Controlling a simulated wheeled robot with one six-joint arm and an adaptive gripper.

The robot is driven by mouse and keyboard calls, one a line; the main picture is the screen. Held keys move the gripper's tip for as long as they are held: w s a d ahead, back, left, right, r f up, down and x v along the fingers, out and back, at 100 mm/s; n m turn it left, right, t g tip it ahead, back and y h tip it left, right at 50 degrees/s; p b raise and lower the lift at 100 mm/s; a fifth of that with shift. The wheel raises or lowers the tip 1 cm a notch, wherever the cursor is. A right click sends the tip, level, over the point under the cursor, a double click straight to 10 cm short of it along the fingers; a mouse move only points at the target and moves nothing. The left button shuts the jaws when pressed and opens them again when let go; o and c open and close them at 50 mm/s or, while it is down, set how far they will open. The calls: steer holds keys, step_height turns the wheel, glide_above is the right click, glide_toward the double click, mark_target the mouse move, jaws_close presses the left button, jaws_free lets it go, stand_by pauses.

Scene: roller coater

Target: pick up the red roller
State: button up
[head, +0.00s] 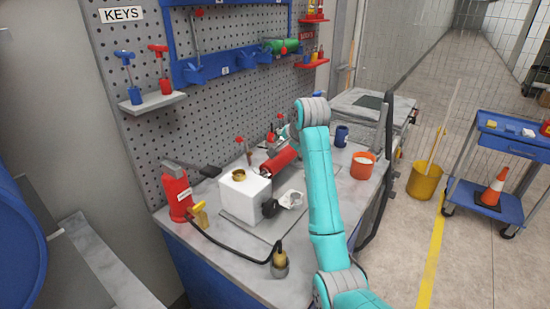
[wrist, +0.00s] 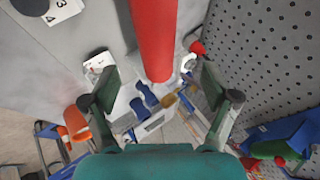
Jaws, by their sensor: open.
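The red roller (head: 279,160) lies tilted on the bench beside a white block-shaped machine, with its far part near my arm. It shows in the wrist view as a long red cylinder (wrist: 154,38), coming down from the top edge. My gripper (wrist: 158,72) is open, with one finger on each side of the roller's near end in the picture. I see no finger touching it, and I cannot tell the depth between them. In the head view the gripper (head: 287,132) is mostly hidden behind my arm.
The white machine (head: 243,195) stands left of the roller. A red bottle (head: 177,193), an orange bucket (head: 362,165) and a blue cup (head: 341,135) stand on the bench. The pegboard (head: 235,85) rises behind; a green roller (head: 281,46) hangs there.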

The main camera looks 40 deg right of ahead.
mark_target(283, 156)
steer(key=x, duration=0.4)
steer(key=shift+s+x, duration=0.2)
steer(key=shift+x, duration=2.5)
steer(key=shift+f, duration=0.2)
steer(key=c, duration=1.1)
